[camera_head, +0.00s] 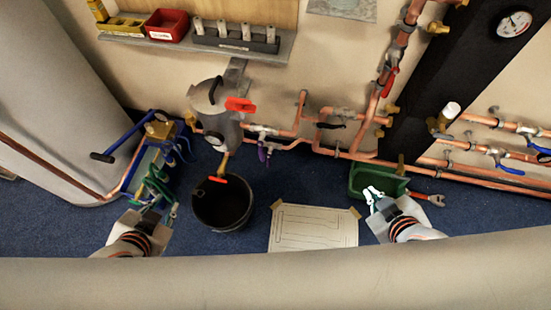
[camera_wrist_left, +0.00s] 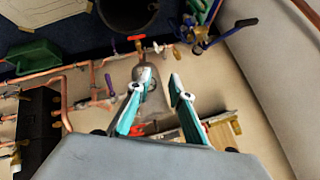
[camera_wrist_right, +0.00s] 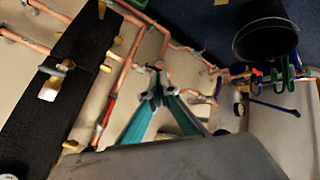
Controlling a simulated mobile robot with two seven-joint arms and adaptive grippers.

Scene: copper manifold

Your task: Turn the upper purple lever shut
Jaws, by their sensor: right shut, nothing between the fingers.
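A purple lever (camera_head: 263,152) hangs below a valve on the copper pipe, right of the grey vessel, in the head view. It also shows in the left wrist view (camera_wrist_left: 109,84), left of the fingers.
A black bucket (camera_head: 223,206) stands on the floor below the grey vessel (camera_head: 215,110), which has a red handle (camera_head: 240,104). A paper sheet (camera_head: 314,228) and a green bin (camera_head: 377,183) lie between and near my grippers. Copper pipes (camera_head: 360,155) run along the wall.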

